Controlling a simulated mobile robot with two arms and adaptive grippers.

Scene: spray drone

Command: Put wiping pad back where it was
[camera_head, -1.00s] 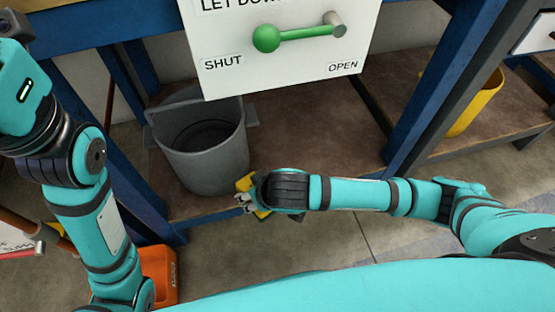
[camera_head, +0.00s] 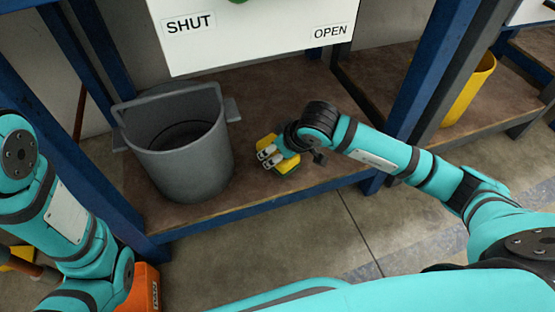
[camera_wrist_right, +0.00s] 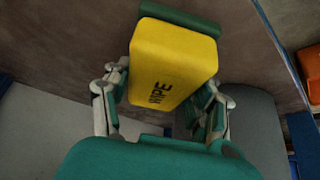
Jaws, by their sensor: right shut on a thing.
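The wiping pad is a yellow block marked "WIPE" with a dark green part at one end. In the right wrist view the pad (camera_wrist_right: 172,62) sits between the two fingers of my right gripper (camera_wrist_right: 160,105), which is shut on it. In the head view the pad (camera_head: 283,166) shows partly behind my right gripper (camera_head: 270,155), at the lower shelf, right of the grey bucket. I cannot tell whether the pad touches the shelf. My left arm comes in at the left edge; its gripper is out of view.
The grey bucket (camera_head: 188,150) stands on the brown lower shelf (camera_head: 228,205) of a blue-framed bench. A white panel marked SHUT and OPEN (camera_head: 255,45) hangs above. A yellow bin (camera_head: 470,90) is at the right. An orange object (camera_head: 145,288) is at the lower left. Shelf right of the pad is clear.

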